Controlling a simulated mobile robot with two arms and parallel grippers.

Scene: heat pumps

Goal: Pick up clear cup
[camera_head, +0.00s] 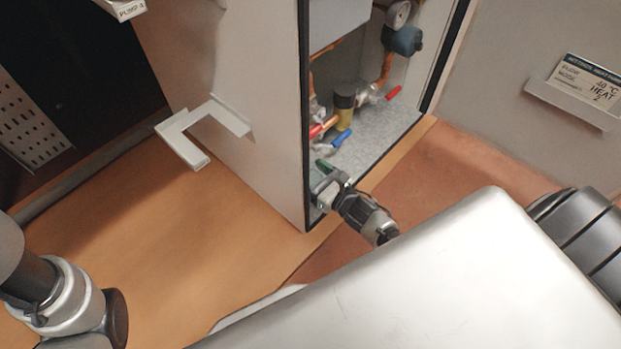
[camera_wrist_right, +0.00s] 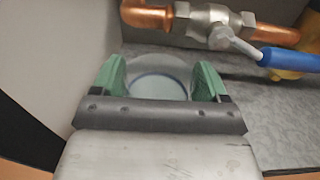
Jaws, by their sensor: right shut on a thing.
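The clear cup (camera_wrist_right: 158,84) is between the green fingers of my right gripper (camera_wrist_right: 161,80) in the right wrist view. It is see-through, with a thin blue ring around it. The fingers touch it on both sides, so the gripper is shut on it. In the head view my right gripper (camera_head: 328,172) reaches into the bottom of the open cabinet. The cup cannot be made out there. My left arm shows at the lower left of the head view, but its gripper fingers are not visible.
Above the cup runs a copper pipe (camera_wrist_right: 147,15) with a valve and a blue handle (camera_wrist_right: 290,60). The open cabinet (camera_head: 385,125) also holds red-handled valves and a yellow-black cylinder (camera_head: 343,102). A white bracket (camera_head: 200,132) juts from its side. The orange floor (camera_head: 190,235) is clear.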

